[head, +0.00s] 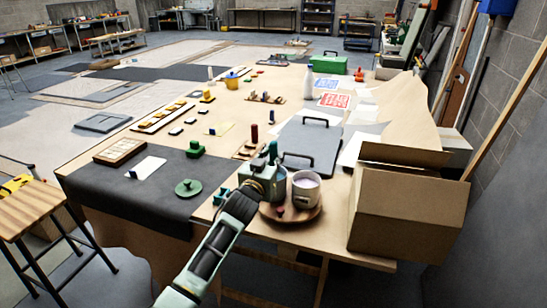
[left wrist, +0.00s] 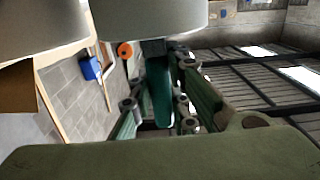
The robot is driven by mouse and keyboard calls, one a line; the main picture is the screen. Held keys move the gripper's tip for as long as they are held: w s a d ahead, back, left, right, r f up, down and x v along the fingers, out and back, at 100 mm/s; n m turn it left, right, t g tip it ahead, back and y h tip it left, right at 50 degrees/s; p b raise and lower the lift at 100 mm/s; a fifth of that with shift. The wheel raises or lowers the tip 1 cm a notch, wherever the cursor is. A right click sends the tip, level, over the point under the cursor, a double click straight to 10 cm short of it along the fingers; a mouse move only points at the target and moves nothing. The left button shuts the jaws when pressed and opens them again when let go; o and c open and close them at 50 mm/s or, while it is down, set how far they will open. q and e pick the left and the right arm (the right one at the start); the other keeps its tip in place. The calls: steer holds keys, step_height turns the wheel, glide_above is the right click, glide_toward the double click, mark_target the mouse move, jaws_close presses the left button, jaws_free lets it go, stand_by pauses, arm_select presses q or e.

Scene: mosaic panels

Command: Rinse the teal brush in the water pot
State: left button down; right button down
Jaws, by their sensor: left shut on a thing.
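My left gripper (head: 271,164) is above the near end of the table and shut on the teal brush (head: 272,150). The brush stands roughly upright, its lower part hidden by the gripper. In the left wrist view the teal handle (left wrist: 158,92) is between the fingers, and a dark part of the brush meets the edge of a pale round pot (left wrist: 150,20). I cannot tell whether the tip is inside it. A pale pot with lilac-grey contents (head: 305,187) stands just right of the gripper on a round wooden tray (head: 309,213). My right gripper is not in view.
An open cardboard box (head: 408,213) stands right of the tray. A grey board with a black handle (head: 308,140) lies behind. A dark mat (head: 130,195) with a green disc (head: 188,187) is to the left. A wooden stool (head: 33,212) stands at far left.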

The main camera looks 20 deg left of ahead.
mark_target(273, 141)
arm_select(q)
steer(key=shift+r+p, duration=2.7)
steer(key=shift+r, duration=0.7)
steer(key=shift+f, duration=0.1)
steer(key=shift+a, duration=0.1)
